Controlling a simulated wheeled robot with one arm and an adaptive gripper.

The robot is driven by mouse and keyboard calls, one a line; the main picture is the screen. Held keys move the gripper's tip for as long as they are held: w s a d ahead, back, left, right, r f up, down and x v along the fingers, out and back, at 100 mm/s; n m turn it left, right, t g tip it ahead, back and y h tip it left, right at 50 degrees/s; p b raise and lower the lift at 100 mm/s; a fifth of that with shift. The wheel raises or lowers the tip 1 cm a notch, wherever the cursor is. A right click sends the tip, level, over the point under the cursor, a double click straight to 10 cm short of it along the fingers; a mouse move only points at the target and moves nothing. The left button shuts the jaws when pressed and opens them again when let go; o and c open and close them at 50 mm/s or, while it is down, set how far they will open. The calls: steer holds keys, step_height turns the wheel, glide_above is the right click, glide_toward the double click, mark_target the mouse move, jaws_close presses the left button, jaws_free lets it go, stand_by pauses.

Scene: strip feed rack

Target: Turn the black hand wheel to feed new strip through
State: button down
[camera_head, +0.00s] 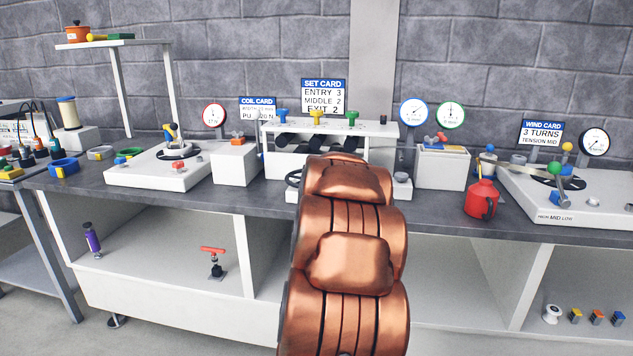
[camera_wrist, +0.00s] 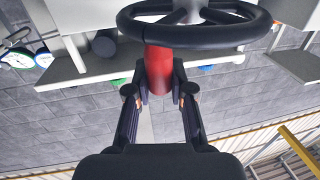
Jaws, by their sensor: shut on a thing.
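The black hand wheel (camera_wrist: 200,35) fills the top of the wrist view, with a grey hub and spokes. A red handle (camera_wrist: 158,68) stands out from its rim towards me. My gripper (camera_wrist: 160,90) has one finger on each side of the red handle and is shut on it. In the head view only a left piece of the wheel (camera_head: 292,179) shows at the front of the white feed rack (camera_head: 277,166). My copper arm hides the rest of the wheel and my gripper there. The rack has black rollers (camera_head: 291,140) and blue, yellow and green knobs on top.
The SET CARD sign (camera_head: 324,97) stands behind the rack and reads entry 3, middle 2, exit 2. A white box (camera_head: 236,162) stands to the left. Another white box (camera_head: 441,168) and a red can (camera_head: 481,199) stand to the right on the dark worktop (camera_head: 428,201).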

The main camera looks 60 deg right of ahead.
steer(key=shift+d+r+n+t+y+b, duration=0.1)
steer(key=shift+d+n+t+y+b, duration=0.05)
steer(key=shift+n+t+y+b, duration=0.7)
steer(key=shift+d+r+n+t, duration=0.2)
steer(key=shift+r+n+t, duration=0.1)
steer(key=shift+t, duration=0.35)
steer(key=shift+d+y+p, duration=0.1)
steer(key=shift+y+p, duration=0.25)
steer(key=shift+d+n+t+p, duration=0.1)
steer(key=shift+n+t+p, duration=0.2)
steer(key=shift+n+t, duration=0.1)
steer(key=shift+s+d+y+p, duration=0.15)
steer(key=shift+d+y+p, duration=0.25)
steer(key=shift+p, duration=0.55)
steer(key=shift+n+t+p, duration=0.25)
steer(key=shift+t+p, duration=0.05)
steer(key=shift+p, duration=0.15)
